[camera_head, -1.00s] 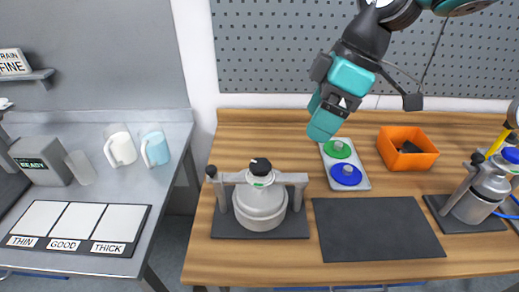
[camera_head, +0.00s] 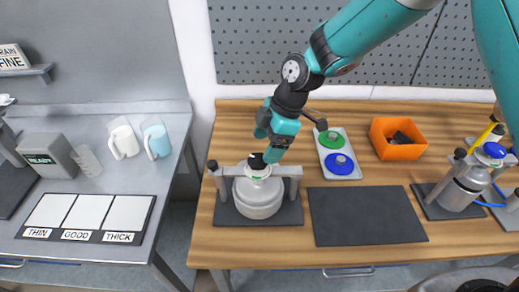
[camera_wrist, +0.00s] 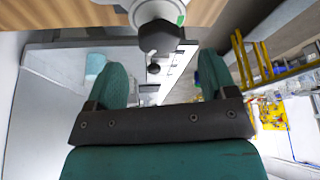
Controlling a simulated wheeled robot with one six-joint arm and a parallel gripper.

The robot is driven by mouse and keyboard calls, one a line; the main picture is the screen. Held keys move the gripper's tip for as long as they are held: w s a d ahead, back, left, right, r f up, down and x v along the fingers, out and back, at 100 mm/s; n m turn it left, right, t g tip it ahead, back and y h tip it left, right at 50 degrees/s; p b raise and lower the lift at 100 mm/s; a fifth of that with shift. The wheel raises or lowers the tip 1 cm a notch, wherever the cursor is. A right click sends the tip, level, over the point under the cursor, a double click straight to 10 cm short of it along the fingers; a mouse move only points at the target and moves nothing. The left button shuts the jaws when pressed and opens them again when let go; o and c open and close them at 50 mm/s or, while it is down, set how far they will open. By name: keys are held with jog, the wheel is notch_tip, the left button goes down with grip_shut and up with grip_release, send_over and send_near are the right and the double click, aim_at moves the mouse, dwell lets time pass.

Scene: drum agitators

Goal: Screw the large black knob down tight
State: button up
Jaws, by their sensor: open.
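The large black knob (camera_head: 257,161) sits on top of the white round drum (camera_head: 258,199), which stands in a grey clamp frame on a dark mat. A smaller black knob (camera_head: 212,165) is at the frame's left end. My gripper (camera_head: 265,146) is open, close to the large knob at its upper right in the head view. In the wrist view, the large knob (camera_wrist: 159,38) lies ahead of the fingertips (camera_wrist: 162,72), roughly centred between them. I see no contact with it. The small knob (camera_wrist: 154,68) shows beyond, between the fingers.
A tray with a green lid (camera_head: 330,139) and a blue lid (camera_head: 339,164) is right of the drum. An empty dark mat (camera_head: 367,216) lies to the right, then a metal canister (camera_head: 470,183). Mugs (camera_head: 123,141) are on the left table.

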aim_at(258, 159)
jog(key=shift+p+x, duration=0.55)
jog(key=shift+x, duration=1.75)
jog(key=shift+c, duration=0.2)
jog(key=shift+a, duration=0.1)
jog(key=c, duration=0.9)
